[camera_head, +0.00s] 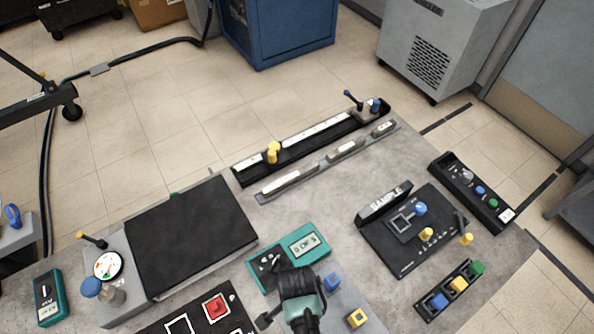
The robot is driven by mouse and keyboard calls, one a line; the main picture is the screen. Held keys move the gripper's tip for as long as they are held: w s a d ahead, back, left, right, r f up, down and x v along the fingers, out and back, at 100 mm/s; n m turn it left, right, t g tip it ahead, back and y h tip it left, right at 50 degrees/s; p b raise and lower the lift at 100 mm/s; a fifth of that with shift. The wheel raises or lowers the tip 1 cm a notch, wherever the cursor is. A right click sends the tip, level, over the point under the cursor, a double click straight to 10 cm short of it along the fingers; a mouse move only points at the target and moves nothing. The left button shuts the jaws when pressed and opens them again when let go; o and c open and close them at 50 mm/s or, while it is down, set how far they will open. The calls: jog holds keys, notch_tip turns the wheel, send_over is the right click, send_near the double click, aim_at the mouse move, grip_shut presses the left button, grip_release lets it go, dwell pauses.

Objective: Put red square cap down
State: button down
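The red square cap (216,307) shows at the bottom of the head view, on a black board (196,318) with white square outlines. It appears to lie flat in the right-hand square; whether it touches the board is hard to tell. My gripper (298,284) is the dark end of my arm at bottom centre, to the right of the cap and apart from it in the picture. Its fingers are not clearly visible, so I cannot tell whether they are open or shut. I see nothing held in it.
A teal meter (290,258) lies just behind my gripper. A blue square cap (332,281) and a yellow square cap (357,318) sit to its right. A large black plate (190,235) is at left, beside a round gauge (108,265). A sample panel (412,230) stands at right.

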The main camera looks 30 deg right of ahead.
jog(key=shift+f, duration=0.15)
jog(key=c, duration=0.8)
grip_release()
notch_tip(320, 180, up, 12)
jog(key=shift+r, duration=0.2)
